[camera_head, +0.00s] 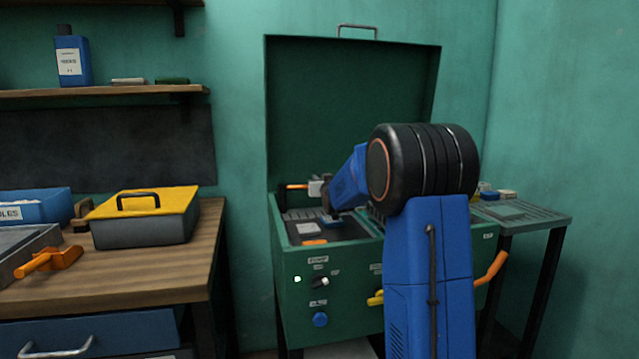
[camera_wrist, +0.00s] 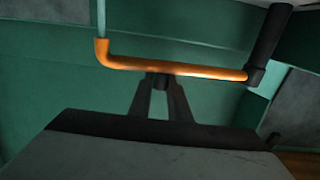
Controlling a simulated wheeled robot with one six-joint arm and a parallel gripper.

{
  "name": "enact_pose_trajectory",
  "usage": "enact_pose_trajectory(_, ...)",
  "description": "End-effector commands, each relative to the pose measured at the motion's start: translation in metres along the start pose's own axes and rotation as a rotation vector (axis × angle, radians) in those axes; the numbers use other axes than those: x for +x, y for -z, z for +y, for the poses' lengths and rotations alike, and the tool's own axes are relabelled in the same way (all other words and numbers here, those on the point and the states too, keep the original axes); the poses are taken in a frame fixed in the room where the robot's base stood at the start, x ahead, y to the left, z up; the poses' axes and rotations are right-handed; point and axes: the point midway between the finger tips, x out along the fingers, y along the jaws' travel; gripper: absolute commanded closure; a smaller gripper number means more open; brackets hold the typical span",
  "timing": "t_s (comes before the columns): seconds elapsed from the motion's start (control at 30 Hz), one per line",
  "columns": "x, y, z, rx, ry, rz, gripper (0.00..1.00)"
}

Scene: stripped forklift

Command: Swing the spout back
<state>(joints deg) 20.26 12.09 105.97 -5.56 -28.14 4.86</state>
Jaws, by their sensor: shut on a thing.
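The spout (camera_wrist: 190,71) is an orange tube that crosses the wrist view, with a bend at its left end and a black cylindrical piece at its right end. My gripper (camera_wrist: 160,80) has its two dark fingers close together at the middle of the tube, shut on it. In the head view a short orange length of the spout (camera_head: 297,187) shows above the left part of the green machine's basin. My gripper is mostly hidden there behind my blue arm, and the spout's far end cannot be made out.
The green machine (camera_head: 330,270) has its lid (camera_head: 350,110) raised behind the basin. Knobs and a blue button (camera_head: 320,319) are on its front. A workbench (camera_head: 150,270) at left holds a yellow-lidded toolbox (camera_head: 150,225). A side table (camera_head: 520,215) stands at right.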

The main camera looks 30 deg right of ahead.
Motion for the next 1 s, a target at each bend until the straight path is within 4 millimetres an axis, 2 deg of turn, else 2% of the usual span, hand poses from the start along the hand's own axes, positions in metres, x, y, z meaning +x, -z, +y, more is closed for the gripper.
enact_pose_trajectory(0.33, 0.020, 0.000, 0.002, 0.001, -0.001, 0.001, 1.00)
enact_pose_trajectory(0.87, 0.023, 0.000, 0.002, 0.001, -0.001, 0.001, 1.00)
enact_pose_trajectory(0.9, 0.023, 0.000, 0.002, 0.001, -0.001, 0.001, 0.76)
enact_pose_trajectory(0.97, 0.023, 0.000, 0.001, 0.001, -0.001, 0.001, 0.65)
enact_pose_trajectory(1.0, 0.023, 0.000, 0.001, 0.001, -0.001, 0.001, 0.65)
